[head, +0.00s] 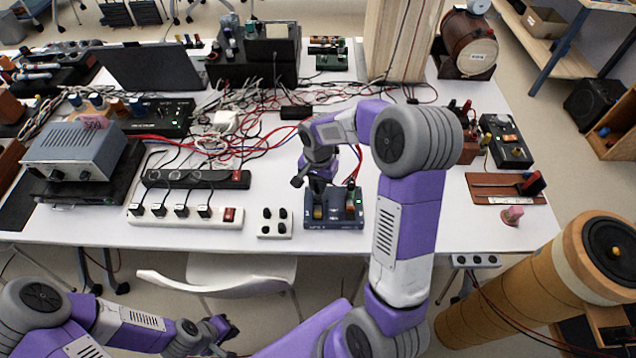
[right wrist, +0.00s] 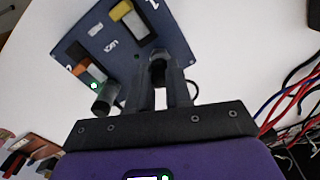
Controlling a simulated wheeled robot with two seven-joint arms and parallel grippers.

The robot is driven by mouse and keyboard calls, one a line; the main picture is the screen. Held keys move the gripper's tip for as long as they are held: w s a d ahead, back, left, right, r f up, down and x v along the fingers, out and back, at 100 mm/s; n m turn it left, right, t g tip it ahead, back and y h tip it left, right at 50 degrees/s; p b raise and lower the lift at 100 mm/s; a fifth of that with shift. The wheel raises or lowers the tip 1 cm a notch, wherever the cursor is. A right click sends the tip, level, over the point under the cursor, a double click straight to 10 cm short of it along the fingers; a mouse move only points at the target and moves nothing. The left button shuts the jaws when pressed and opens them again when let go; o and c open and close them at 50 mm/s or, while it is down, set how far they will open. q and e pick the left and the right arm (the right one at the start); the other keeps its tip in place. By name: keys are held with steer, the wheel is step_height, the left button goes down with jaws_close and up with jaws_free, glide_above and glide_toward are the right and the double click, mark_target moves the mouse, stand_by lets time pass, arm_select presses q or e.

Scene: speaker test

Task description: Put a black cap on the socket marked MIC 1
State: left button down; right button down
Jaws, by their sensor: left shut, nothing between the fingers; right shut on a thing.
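A dark blue box (head: 336,218) stands near the table's front edge; the right wrist view shows it (right wrist: 110,46) with the marks 1 and 2, a yellow part (right wrist: 125,14) and a green light. My right gripper (head: 312,184) is over the box. In the right wrist view its fingers (right wrist: 169,85) are shut on a small dark piece, apparently a black cap (right wrist: 157,72), close to the box's edge by the 1. I cannot tell whether it touches the box. A white holder (head: 274,221) with several black caps stands left of the box. My left gripper (head: 222,328) is shut and empty, low before the table.
A white power strip (head: 186,217) and a black one (head: 196,179) lie left of the holder. Red, blue and white cables (head: 252,125) tangle behind. A brown board (head: 500,190) and a pink piece (head: 512,214) lie at the right. A white chair (head: 225,285) stands in front.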

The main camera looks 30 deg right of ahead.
steer(key=shift+f+b, duration=0.4)
steer(key=shift+f, duration=0.2)
steer(key=c, duration=1)
jaws_free()
steer(key=shift+o, duration=0.2)
steer(key=shift+r, duration=0.1)
steer(key=shift+r+p, duration=3)
steer(key=shift+r, duration=0.75)
